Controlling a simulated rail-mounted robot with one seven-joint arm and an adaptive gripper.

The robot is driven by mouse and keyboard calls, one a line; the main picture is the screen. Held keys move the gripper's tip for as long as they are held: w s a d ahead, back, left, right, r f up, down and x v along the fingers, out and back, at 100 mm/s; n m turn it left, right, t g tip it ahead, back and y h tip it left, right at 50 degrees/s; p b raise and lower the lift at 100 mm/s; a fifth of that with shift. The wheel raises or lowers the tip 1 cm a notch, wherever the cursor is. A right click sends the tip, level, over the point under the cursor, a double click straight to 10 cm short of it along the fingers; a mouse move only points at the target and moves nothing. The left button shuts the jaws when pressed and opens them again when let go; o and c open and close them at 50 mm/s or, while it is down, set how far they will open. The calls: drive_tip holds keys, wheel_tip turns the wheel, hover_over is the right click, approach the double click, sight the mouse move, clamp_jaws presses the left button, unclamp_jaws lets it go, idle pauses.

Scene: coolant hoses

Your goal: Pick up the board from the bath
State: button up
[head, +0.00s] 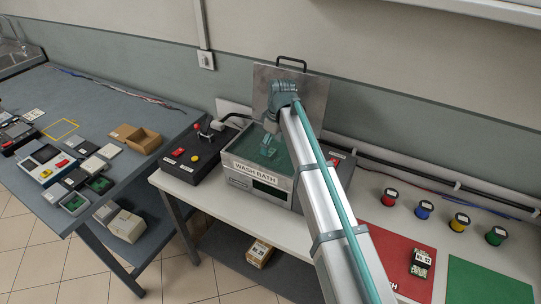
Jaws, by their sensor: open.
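The wash bath (252,172) is a grey metal box labelled WASH BATH, with greenish liquid inside and its lid (310,98) raised behind it. My arm reaches over the bath from the front right. My gripper (268,152) is small and teal in this view, pointing down over or into the liquid. It is open, and I see nothing held in it. I cannot make out a board in the bath; the liquid, the gripper and the arm cover part of the inside. The gripper's depth relative to the liquid is unclear.
A black control box (190,158) with a red button and a lever stands left of the bath. Coloured spools (424,210), a red mat (385,245) bearing a small labelled board (421,262), and a green mat (488,282) lie right. A cluttered blue-grey table (100,115) stands left.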

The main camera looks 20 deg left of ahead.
sight(271, 152)
drive_tip(key=shift+w+a+f+p, duration=0.15)
drive_tip(key=shift+f+p, duration=0.35)
drive_tip(key=shift+f, duration=0.75)
drive_tip(key=shift+w+a+f+p, duration=0.15)
drive_tip(key=shift+f+p, duration=0.35)
drive_tip(key=shift+f, duration=0.7)
drive_tip(key=shift+s, duration=0.1)
drive_tip(key=c, duration=1.3)
